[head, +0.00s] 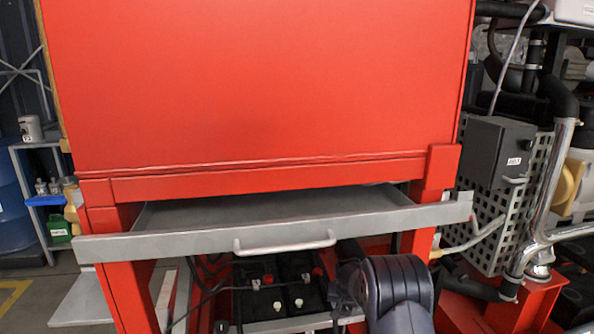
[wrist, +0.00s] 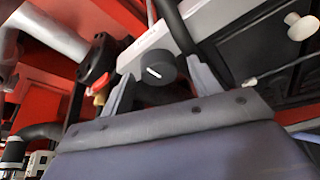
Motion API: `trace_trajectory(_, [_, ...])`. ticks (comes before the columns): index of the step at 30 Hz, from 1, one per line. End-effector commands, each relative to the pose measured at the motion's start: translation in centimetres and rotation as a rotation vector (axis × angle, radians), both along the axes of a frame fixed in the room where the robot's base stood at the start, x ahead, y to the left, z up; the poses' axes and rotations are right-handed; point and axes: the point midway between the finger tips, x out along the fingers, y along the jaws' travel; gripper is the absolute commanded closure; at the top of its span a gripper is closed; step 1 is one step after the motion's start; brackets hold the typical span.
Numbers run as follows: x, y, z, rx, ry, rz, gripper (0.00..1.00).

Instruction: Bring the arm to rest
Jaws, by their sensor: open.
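My gripper (wrist: 160,72) shows in the wrist view with its two grey fingers spread apart and nothing clamped between them. A black round knob (wrist: 161,67) with a white mark appears between the fingers. I cannot tell how far beyond the fingertips it lies. In the head view my dark arm (head: 397,290) shows at the bottom, in front of the open space under the drawer. My gripper is hidden in that view.
A grey drawer (head: 190,241) with a handle (head: 285,246) juts out under the red cabinet (head: 260,80), just above my arm. Batteries (head: 275,290) and cables lie below it. A perforated panel (head: 485,210), a black box (head: 497,152) and metal pipes stand at right.

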Motion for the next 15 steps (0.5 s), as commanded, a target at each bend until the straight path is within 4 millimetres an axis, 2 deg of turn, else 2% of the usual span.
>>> trace_trajectory(15, [-0.06,-0.22,0.01,0.001,0.002,0.247,0.41])
